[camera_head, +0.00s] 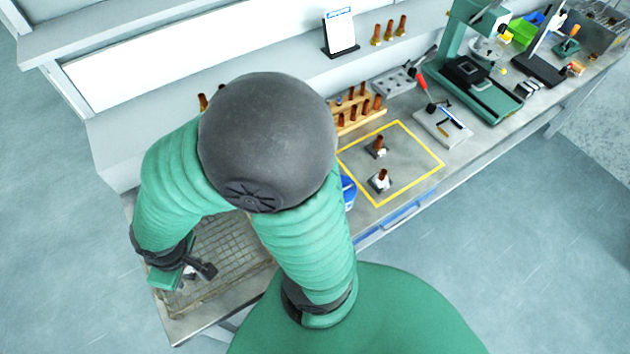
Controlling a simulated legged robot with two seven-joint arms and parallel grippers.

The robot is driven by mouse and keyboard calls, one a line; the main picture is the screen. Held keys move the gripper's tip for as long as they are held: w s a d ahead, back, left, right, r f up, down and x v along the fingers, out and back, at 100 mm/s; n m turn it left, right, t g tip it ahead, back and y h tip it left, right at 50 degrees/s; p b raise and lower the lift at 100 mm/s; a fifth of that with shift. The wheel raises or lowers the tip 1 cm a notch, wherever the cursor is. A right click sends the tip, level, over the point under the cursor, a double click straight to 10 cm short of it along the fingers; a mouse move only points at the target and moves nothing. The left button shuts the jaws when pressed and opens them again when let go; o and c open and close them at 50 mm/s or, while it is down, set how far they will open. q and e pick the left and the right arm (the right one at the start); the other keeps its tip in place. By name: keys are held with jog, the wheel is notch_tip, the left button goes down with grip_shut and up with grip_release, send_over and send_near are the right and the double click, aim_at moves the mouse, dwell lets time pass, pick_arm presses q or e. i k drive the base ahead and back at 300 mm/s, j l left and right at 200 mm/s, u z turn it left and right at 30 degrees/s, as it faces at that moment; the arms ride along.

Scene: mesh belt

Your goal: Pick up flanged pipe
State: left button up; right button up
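Two small brown upright pieces with pale, grey bases stand inside a yellow outline on the bench: a front piece (380,180) and a back piece (378,147). They may be flanged pipes, but they are too small to be sure. My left gripper (205,271) is low at the left, over the near left part of the mesh belt (232,243). A small silvery bit shows beside its dark fingers; I cannot tell whether it is held or part of the gripper. My green arm with its dark elbow hides much of the belt and bench. My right gripper is not in view.
A wooden rack (357,112) of brown pieces stands behind the yellow outline (428,151). A blue container (348,192) is partly hidden by my arm. A green stand (488,97) and tools fill the bench's right. A white sign (340,33) stands on the shelf.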

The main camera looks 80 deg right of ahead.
aim_at(377, 148)
jog(key=z, duration=2.75)
jog(key=u, duration=0.7)
jog(key=l+u, duration=0.95)
jog(key=k+l+u, duration=0.15)
jog(key=l+u, duration=0.3)
jog(key=k+l, duration=0.15)
jog(key=l, duration=0.15)
jog(key=k+l+u, duration=0.1)
jog(key=l, duration=0.2)
jog(key=k+l, duration=0.2)
jog(key=l, duration=0.1)
